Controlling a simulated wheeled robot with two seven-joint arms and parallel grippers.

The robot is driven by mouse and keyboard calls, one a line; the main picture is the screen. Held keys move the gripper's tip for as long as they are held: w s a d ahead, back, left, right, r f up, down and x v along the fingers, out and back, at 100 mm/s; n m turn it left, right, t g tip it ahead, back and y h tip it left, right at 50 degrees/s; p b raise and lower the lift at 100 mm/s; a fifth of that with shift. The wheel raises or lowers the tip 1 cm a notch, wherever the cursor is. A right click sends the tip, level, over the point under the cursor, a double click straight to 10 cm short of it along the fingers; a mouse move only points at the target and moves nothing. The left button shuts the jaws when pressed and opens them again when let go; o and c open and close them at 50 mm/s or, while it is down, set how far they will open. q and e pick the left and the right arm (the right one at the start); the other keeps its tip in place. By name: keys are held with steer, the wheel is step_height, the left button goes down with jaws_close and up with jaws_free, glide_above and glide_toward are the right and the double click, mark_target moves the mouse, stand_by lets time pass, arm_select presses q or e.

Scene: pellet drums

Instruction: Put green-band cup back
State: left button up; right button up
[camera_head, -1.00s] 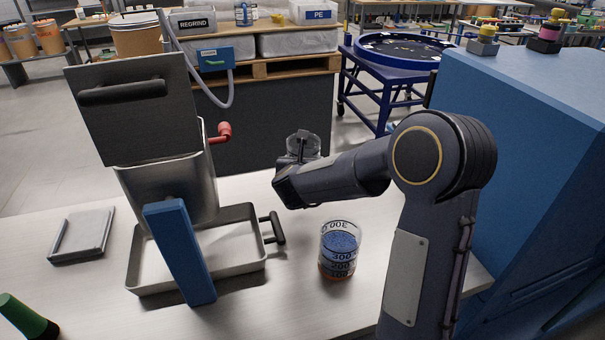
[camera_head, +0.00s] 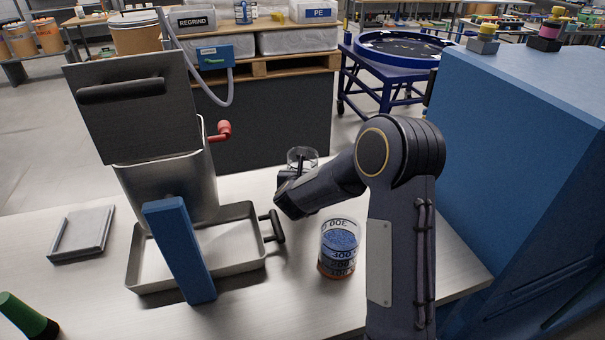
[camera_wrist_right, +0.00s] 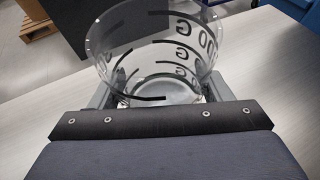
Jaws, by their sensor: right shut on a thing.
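A clear, empty-looking cup (camera_head: 302,157) with black markings is in my right gripper (camera_head: 296,172), behind the blue-filled cup. In the right wrist view the cup (camera_wrist_right: 155,50) stands between the fingers of my right gripper (camera_wrist_right: 152,92), which is shut on it. No green band shows on it; its lower part is partly hidden by the gripper. I cannot tell whether its base touches the table. A second clear cup (camera_head: 339,245), holding blue pellets and with an orange-red bottom, stands on the table. My left gripper is not in view.
A metal hopper (camera_head: 165,190) with a blue bar in front stands over a tray (camera_head: 255,262) at left. A flat grey plate (camera_head: 80,233) lies left of it. A green-and-black object (camera_head: 25,318) is at the lower left. A large blue cabinet (camera_head: 510,150) bounds the right.

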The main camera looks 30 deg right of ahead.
steer(key=o, duration=1.2)
steer(key=shift+c, duration=0.2)
steer(key=shift+r+p, duration=0.3)
steer(key=shift+p, duration=0.2)
steer(key=s+a+r+n+t+y+b, duration=0.1)
steer(key=s+a+r+n+y, duration=0.4)
steer(key=s+a+n, duration=0.5)
steer(key=s+a+r+n+t+y+b, duration=0.1)
steer(key=s+a+r+n+y, duration=0.5)
steer(key=n, duration=0.5)
steer(key=s+f+n+g, duration=0.3)
steer(key=s+n, duration=0.7)
steer(key=s+f+n+g, duration=0.4)
steer(key=s+n, duration=0.6)
steer(key=s, duration=0.1)
steer(key=shift+s+a+n+y, duration=0.25)
steer(key=shift+a+n+y, duration=0.05)
steer(key=shift+a+y, duration=0.1)
